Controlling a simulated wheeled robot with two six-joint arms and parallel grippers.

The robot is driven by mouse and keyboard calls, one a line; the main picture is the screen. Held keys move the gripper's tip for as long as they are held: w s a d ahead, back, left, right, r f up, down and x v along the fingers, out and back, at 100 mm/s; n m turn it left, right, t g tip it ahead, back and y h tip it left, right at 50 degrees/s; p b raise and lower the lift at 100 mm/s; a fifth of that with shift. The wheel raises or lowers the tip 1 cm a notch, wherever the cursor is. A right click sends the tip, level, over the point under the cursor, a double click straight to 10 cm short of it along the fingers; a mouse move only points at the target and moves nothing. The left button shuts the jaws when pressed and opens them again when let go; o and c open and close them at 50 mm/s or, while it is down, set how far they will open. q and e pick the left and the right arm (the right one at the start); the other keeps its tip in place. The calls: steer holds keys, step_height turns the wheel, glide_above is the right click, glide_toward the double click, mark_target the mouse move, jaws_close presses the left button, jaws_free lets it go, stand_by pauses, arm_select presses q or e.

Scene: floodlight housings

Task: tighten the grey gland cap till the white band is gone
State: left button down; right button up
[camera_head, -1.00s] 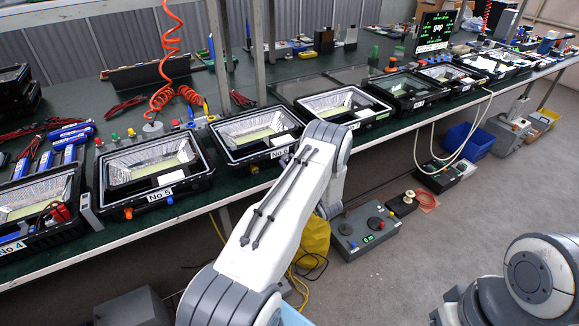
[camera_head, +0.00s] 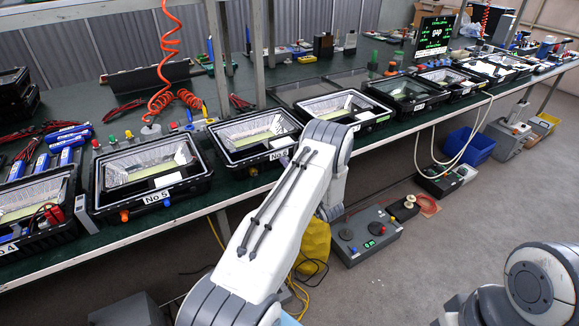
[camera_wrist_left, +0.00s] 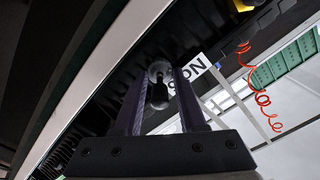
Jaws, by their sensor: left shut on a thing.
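My left gripper (camera_head: 284,160) is at the front wall of the housing labelled No.6 (camera_head: 254,153), mostly hidden behind my own forearm in the head view. In the left wrist view its two dark purple fingers (camera_wrist_left: 160,103) are shut on a small round grey part, the gland cap (camera_wrist_left: 159,69), with a dark round end facing the camera. The cap sits against the dark ribbed housing wall, beside the white label (camera_wrist_left: 190,76). I cannot make out a white band. My right gripper is out of view; only part of that arm shows at lower right.
Housing No.5 (camera_head: 101,207) stands to the left, with an orange plug (camera_head: 124,215) and a blue plug (camera_head: 166,202) on its front. More housings line the bench to the right. A grey control box (camera_head: 368,245) and a yellow bag (camera_head: 314,245) are below the bench.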

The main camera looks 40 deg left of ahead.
arm_select(q)
steer(key=m, duration=0.6)
steer(key=shift+m, duration=0.3)
steer(key=m, duration=0.5)
steer(key=shift+f+m, duration=0.15)
steer(key=shift+m, duration=0.15)
steer(key=shift+c, duration=2.4)
jaws_free()
steer(key=shift+d, duration=0.1)
steer(key=v, duration=1)
steer(key=shift+d+b, duration=0.15)
steer(key=shift+b, duration=0.2)
